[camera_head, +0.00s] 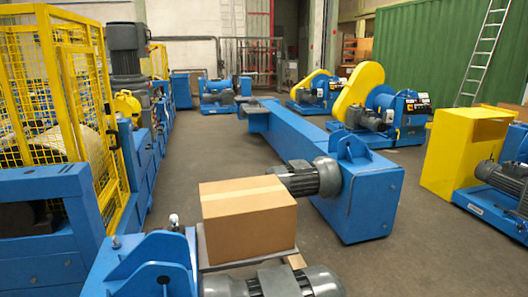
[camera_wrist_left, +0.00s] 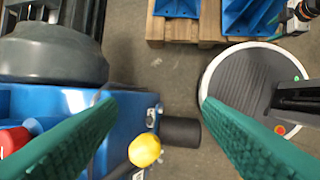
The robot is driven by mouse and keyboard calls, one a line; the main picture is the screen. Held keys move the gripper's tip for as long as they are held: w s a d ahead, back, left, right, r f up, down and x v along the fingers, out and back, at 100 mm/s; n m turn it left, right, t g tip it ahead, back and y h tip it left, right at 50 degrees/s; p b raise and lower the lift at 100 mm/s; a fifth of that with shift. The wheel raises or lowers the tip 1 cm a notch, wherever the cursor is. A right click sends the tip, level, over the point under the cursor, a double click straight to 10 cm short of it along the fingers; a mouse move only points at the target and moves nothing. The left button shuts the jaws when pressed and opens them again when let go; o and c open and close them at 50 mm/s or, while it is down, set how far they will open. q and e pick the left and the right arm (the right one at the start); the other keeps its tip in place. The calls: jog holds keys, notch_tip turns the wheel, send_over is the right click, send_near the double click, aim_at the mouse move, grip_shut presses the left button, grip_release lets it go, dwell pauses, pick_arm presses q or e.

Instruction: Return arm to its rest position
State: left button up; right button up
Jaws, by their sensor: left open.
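My left gripper (camera_wrist_left: 159,102) shows in the left wrist view as two green ribbed fingers, spread wide apart with nothing between the tips. Below the fingers is a blue machine (camera_wrist_left: 75,100) with a dark grey motor (camera_wrist_left: 50,55), a yellow knob (camera_wrist_left: 144,150) and a black cylinder (camera_wrist_left: 181,132). The fingers overlap these parts in the picture, and I cannot tell any contact. Neither gripper shows in the head view.
A cardboard box (camera_head: 248,217) stands in front, beside a long blue machine (camera_head: 315,150). A yellow mesh cage (camera_head: 75,110) stands left, a yellow cabinet (camera_head: 462,152) right. Open floor (camera_head: 420,240) lies between. A wooden pallet (camera_wrist_left: 200,30) shows in the wrist view.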

pick_arm(q)
jog(key=s+a+r+n+y, duration=0.2)
jog(key=s+a+n, duration=0.5)
jog(key=s+n, duration=0.45)
notch_tip(320, 180, down, 28)
jog(key=r, duration=0.1)
jog(key=s+a+f+g, duration=0.1)
jog(key=s+a+f, duration=0.1)
jog(key=s+f, duration=1.3)
jog(key=shift+s+a+n+g, duration=0.25)
jog(key=shift+a+n+g, duration=0.05)
jog(key=shift+n+g, duration=0.1)
